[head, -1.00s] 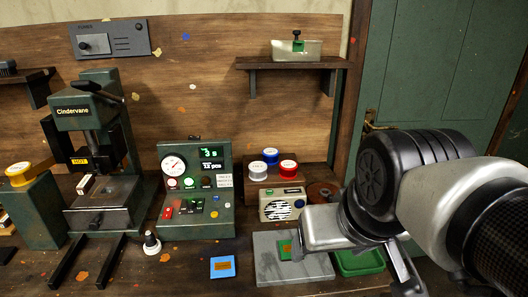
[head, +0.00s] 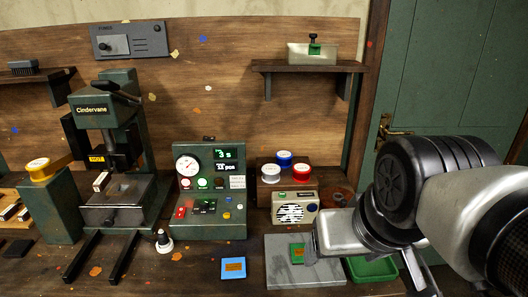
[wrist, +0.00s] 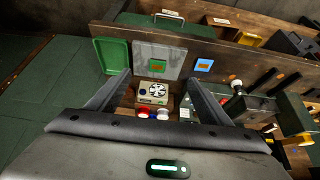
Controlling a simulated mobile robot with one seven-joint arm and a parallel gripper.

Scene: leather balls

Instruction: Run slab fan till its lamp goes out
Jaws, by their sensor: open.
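The slab fan is a cream box (head: 296,207) with a round dark grille, standing behind the grey slab (head: 300,274). In the head view my wrist covers the slab's right side, and the fingers are mostly hidden.
White, blue and red spools (head: 284,159) stand on a wooden block behind the fan. A green control box (head: 209,215) is to its left. A blue-edged card (head: 233,268) lies left of the slab. A green tray (head: 372,270) is to the right. A green press (head: 112,150) stands further left.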

